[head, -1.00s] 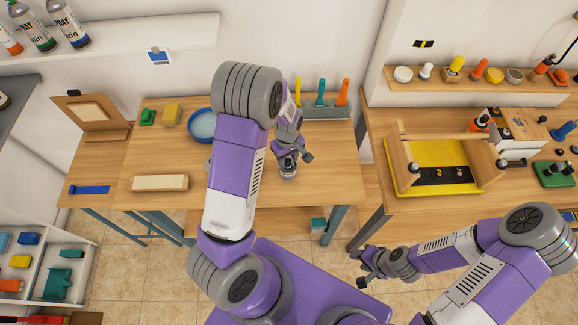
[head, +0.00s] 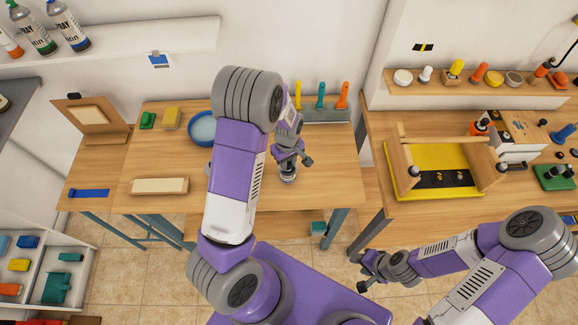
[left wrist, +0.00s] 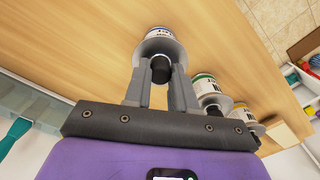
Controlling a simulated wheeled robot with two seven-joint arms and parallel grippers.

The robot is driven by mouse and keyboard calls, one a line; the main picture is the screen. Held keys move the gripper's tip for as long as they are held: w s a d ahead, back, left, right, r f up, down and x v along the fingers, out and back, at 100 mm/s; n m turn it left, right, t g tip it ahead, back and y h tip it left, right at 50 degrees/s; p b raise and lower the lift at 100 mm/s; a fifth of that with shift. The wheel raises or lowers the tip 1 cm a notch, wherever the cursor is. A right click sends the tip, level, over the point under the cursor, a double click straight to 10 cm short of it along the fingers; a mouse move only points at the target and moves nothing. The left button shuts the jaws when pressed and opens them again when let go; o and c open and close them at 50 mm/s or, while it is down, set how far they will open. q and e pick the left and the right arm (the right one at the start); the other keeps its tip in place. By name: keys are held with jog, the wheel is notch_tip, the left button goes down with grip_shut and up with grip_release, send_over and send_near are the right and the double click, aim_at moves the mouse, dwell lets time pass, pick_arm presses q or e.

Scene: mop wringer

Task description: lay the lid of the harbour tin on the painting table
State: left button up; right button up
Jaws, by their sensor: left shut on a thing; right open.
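In the head view a small tin (head: 288,177) stands on the painting table (head: 330,190), just below my left gripper (head: 290,163). In the left wrist view my left gripper (left wrist: 161,75) is shut on the dark knob of a grey lid (left wrist: 160,46). The lid sits at the top of a tin (left wrist: 161,32) with a white label and a blue band; whether it is seated or slightly raised I cannot tell. The label is too small to read, so I cannot confirm it is the harbour tin. My right gripper (head: 370,268) is open and empty, away from the table.
Two more tins, one green-banded (left wrist: 205,85) and one yellow-banded (left wrist: 240,110), stand nearby in the left wrist view; my left arm hides them in the head view. A blue bowl (head: 203,128), a pale block (head: 160,185) and a tool rack (head: 325,115) are on the table. Its right front is clear.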

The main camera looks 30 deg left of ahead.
aim_at(288, 163)
pick_arm(q)
grip_shut()
jog(key=shift+r+p, duration=2)
jog(key=shift+r, duration=0.5)
